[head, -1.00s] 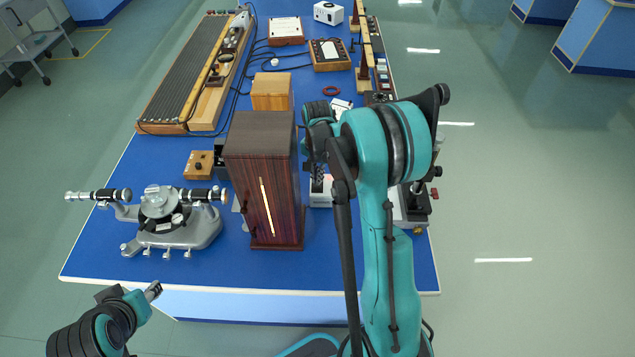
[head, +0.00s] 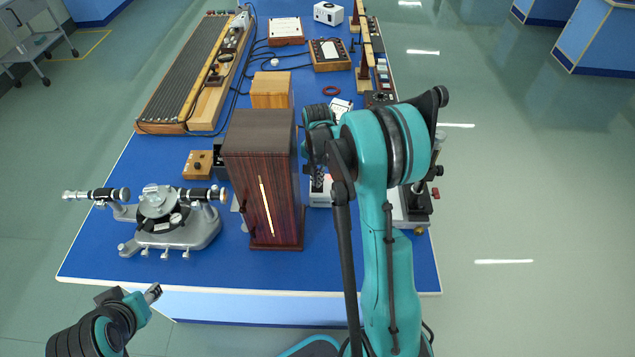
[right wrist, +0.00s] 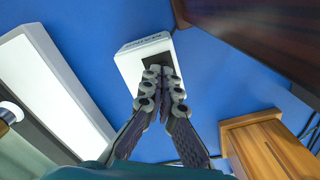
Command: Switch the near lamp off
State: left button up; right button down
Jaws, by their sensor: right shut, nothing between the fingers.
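The near lamp is a tall dark wooden housing (head: 262,185) with a bright lit slit in its front, standing on the blue bench. A small white box (head: 320,192) sits just right of it, partly hidden by my right arm. In the right wrist view the white box (right wrist: 146,55) has a dark square on its top. My right gripper (right wrist: 161,76) is shut and empty, its fingertips over that dark square; whether they touch it I cannot tell. In the head view the right gripper (head: 317,172) is largely hidden by its arm. My left gripper (head: 152,292) is at the lower left, off the bench.
A silver spectrometer (head: 165,215) stands left of the lamp. A small wooden box with a black knob (head: 197,165) and a wooden block (head: 271,91) are behind. A long pale case (right wrist: 55,85) lies beside the white box. The bench's front strip is clear.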

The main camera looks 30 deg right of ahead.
jog(key=shift+f, duration=0.2)
jog(key=shift+r, duration=0.15)
jog(key=shift+r+p, duration=2.15)
jog(key=shift+r, duration=1.3)
jog(key=shift+f, duration=0.15)
